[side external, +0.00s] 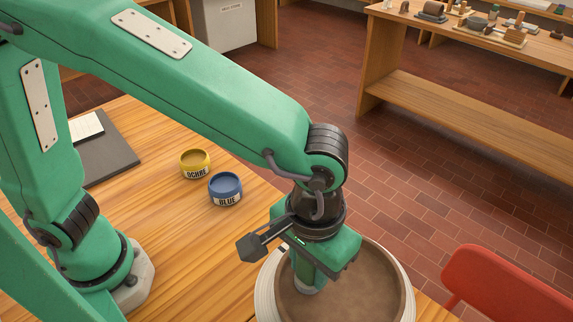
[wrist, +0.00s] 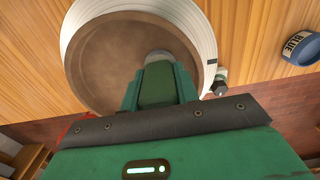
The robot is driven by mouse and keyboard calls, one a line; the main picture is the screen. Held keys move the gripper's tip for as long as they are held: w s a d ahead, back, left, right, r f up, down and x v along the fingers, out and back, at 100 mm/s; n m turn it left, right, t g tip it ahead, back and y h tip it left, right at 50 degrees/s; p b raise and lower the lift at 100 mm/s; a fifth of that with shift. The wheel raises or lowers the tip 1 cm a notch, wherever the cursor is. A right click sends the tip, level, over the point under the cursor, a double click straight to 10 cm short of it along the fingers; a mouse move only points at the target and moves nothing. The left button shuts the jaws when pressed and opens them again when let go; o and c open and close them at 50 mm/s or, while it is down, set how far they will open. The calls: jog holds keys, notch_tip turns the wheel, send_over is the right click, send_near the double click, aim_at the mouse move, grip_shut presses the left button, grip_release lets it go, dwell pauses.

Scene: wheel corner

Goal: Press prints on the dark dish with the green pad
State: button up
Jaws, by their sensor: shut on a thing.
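The dark dish (side external: 350,290) is a round brown disc inside a pale, ribbed round rim at the bottom of the side view. In the wrist view the dish (wrist: 105,60) fills the upper left and looks bare where visible. My gripper (side external: 305,268) is over the dish's left part, pointing down, shut on the green pad. The pad (wrist: 158,88) shows as a green body between the fingers with a grey rounded end. I cannot tell whether its grey end touches the dish. My gripper hides part of the dish.
A blue jar (side external: 225,189) and an ochre jar (side external: 195,164) stand on the wooden table left of the dish. A red chair (side external: 505,285) is at right. The tabletop around the jars is clear.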

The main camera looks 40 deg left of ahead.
jog(key=shift+r, duration=3.5)
jog(key=shift+w, duration=0.1)
jog(key=shift+w+a+f, duration=0.1)
jog(key=shift+w+a, duration=0.3)
jog(key=shift+w, duration=0.1)
jog(key=w+a+f, duration=0.2)
jog(key=w+a, duration=1)
jog(key=a, duration=0.1)
jog(key=w+a+f, duration=0.1)
jog(key=w+a, duration=0.1)
jog(key=a, duration=0.7)
jog(key=w+a, duration=0.2)
jog(key=a, duration=0.7)
jog(key=shift+a+f, duration=0.2)
jog(key=shift+f, duration=0.15)
jog(key=shift+w, duration=0.1)
